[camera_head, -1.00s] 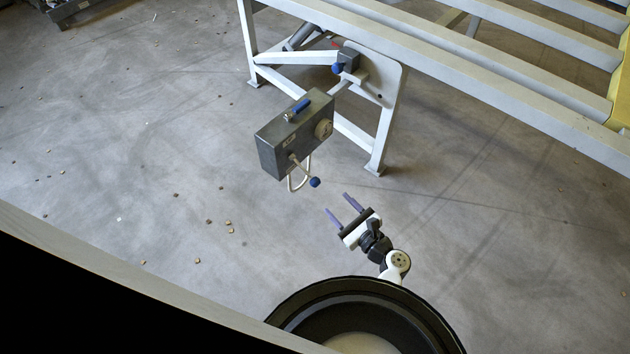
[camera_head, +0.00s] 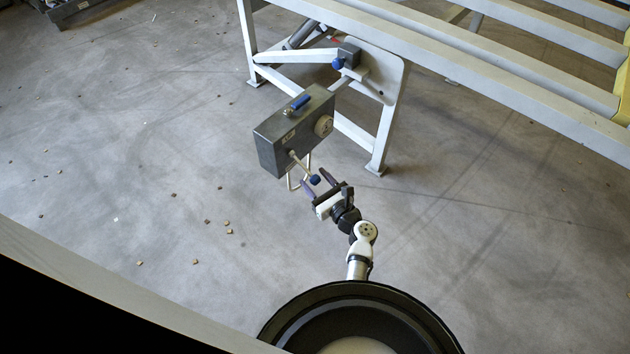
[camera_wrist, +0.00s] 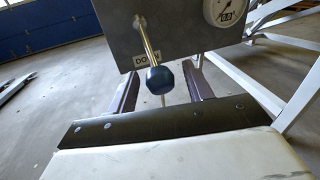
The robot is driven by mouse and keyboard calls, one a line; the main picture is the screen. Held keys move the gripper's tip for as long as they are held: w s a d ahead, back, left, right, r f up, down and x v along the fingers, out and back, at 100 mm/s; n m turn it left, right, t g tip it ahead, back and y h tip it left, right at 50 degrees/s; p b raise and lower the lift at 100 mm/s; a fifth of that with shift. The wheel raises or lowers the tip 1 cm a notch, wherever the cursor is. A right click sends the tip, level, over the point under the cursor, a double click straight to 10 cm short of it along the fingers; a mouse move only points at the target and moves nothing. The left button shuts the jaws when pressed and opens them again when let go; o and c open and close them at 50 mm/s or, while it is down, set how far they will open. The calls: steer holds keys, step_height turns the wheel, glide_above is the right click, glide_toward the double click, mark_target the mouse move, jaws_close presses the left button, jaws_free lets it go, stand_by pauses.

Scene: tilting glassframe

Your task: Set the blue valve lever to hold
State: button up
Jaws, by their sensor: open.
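The valve lever is a thin metal rod with a blue ball knob (camera_head: 315,180) at its end, sticking out from the front of a grey box (camera_head: 268,150). In the wrist view the knob (camera_wrist: 159,79) hangs below a label that reads like "DOWN", partly covered by the rod. My gripper (camera_head: 319,180) is open, with its two purple-grey fingers on either side of the knob. In the wrist view the gripper (camera_wrist: 160,85) shows the knob between the fingers, with gaps on both sides. I cannot tell how deep the knob sits between them.
A round gauge (camera_head: 324,126) is on the box's face, and a blue handle (camera_head: 299,103) is on its top. Another blue knob (camera_head: 338,64) sits on the white frame (camera_head: 388,120) behind. The floor in front is open.

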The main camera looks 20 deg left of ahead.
steer(key=shift+w+a, duration=0.2)
steer(key=shift+a, duration=0.1)
steer(key=shift+c, duration=0.4)
jaws_close()
steer(key=shift+r+p, duration=0.2)
steer(key=shift+p, duration=0.15)
